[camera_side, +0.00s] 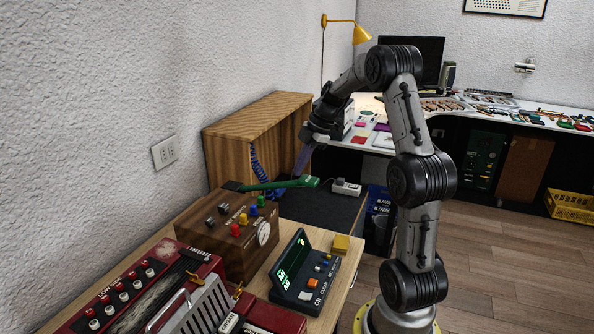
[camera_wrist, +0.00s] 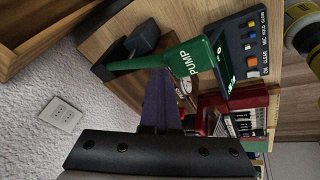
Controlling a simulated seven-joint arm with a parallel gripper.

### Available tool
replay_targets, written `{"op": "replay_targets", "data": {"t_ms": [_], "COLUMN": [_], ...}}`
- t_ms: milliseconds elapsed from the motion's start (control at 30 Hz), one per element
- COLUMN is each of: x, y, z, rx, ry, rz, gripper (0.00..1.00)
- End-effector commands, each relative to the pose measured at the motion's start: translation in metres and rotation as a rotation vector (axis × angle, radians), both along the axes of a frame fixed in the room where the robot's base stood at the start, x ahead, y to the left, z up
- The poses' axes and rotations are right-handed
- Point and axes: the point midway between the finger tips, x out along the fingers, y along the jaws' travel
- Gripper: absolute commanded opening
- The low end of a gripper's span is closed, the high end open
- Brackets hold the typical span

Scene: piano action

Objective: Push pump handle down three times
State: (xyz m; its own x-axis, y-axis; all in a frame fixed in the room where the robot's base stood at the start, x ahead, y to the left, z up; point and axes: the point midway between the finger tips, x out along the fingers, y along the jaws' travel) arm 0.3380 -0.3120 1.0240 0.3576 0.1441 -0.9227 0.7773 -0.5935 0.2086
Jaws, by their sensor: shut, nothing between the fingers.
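The green pump handle (camera_side: 272,185) lies nearly level above the wooden box in the side view. Its wide end points right, and its narrow end meets a dark block at the left. In the wrist view the handle (camera_wrist: 190,58) shows the word PUMP on its wide end. My gripper (camera_side: 297,173) points down with its tips just above the handle, near the wide end. In the wrist view my gripper (camera_wrist: 161,74) is shut and empty, its tips next to the handle. I cannot tell whether they touch it.
A wooden box with coloured knobs (camera_side: 234,236) stands under the handle. A small console with a green display (camera_side: 300,277) and red instruments (camera_side: 130,290) are in front. A wooden cabinet (camera_side: 245,135) stands behind, against the wall. A dark surface (camera_side: 325,208) lies right of the handle.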

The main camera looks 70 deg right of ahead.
Motion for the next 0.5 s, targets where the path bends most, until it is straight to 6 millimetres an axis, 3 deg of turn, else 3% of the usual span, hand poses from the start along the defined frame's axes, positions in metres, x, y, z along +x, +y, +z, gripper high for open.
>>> {"op": "replay_targets", "data": {"t_ms": [500], "x": [-0.0033], "y": [0.0001], "z": [-0.0067], "rx": [0.001], "ry": [0.003], "rz": [-0.001], "gripper": [0.00]}}
